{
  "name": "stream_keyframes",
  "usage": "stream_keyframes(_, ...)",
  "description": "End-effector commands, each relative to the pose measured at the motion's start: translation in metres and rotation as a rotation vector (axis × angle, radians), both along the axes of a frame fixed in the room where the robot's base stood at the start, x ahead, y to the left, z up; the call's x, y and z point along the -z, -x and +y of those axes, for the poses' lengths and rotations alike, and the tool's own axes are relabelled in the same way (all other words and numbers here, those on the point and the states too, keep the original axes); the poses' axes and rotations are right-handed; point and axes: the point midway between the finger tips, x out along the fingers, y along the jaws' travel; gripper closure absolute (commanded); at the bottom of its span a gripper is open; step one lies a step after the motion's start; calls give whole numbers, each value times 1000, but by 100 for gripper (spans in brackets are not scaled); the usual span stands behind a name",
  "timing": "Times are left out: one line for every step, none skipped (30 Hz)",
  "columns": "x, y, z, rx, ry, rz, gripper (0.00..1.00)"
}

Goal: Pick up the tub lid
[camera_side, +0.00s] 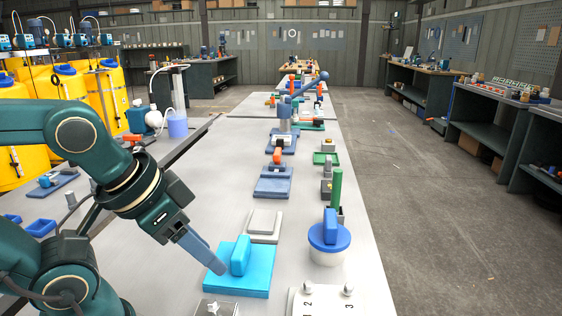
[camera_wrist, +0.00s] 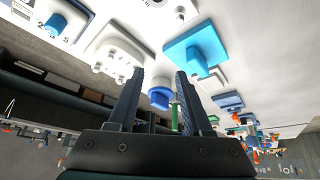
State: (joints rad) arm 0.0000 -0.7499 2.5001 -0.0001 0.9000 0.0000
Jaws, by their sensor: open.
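The tub lid (camera_side: 329,238) is a round blue disc with an upright blue handle. It sits on a white tub (camera_side: 328,257) right of the middle in the side view. In the wrist view the blue lid (camera_wrist: 160,98) shows between my fingers, farther off. My gripper (camera_side: 219,267) is open, its fingers angled down to the right by the left edge of the cyan plate. It is well left of the lid and apart from it. In the wrist view my gripper (camera_wrist: 160,78) shows two spread dark fingers with nothing held between them.
The cyan plate with a raised handle (camera_side: 236,280) lies between my gripper and the tub. A green post (camera_side: 336,188) stands behind the lid. A white numbered plate (camera_side: 325,302) and a clear block (camera_side: 215,307) are in front. A grey plate (camera_side: 264,224) lies behind.

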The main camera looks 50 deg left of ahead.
Motion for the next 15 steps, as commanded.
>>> stream_keyframes(0,0,0,0,0,0,50)
stream_keyframes(0,0,0,0,0,0,50)
stream_keyframes(0,0,0,0,0,0,50)
stream_keyframes(0,0,0,0,0,0,50)
stream_keyframes(0,0,0,0,0,0,50)
stream_keyframes(0,0,0,0,0,0,35)
stream_keyframes(0,0,0,0,0,0,32)
stream_keyframes(0,0,0,0,0,0,32)
stream_keyframes(0,0,0,0,0,0,32)
stream_keyframes(0,0,0,0,0,0,32)
stream_keyframes(0,0,0,0,0,0,32)
stream_keyframes(0,0,0,0,0,0,32)
stream_keyframes(0,0,0,0,0,0,32)
stream_keyframes(0,0,0,0,0,0,32)
stream_keyframes(0,0,0,2,-1,0,32)
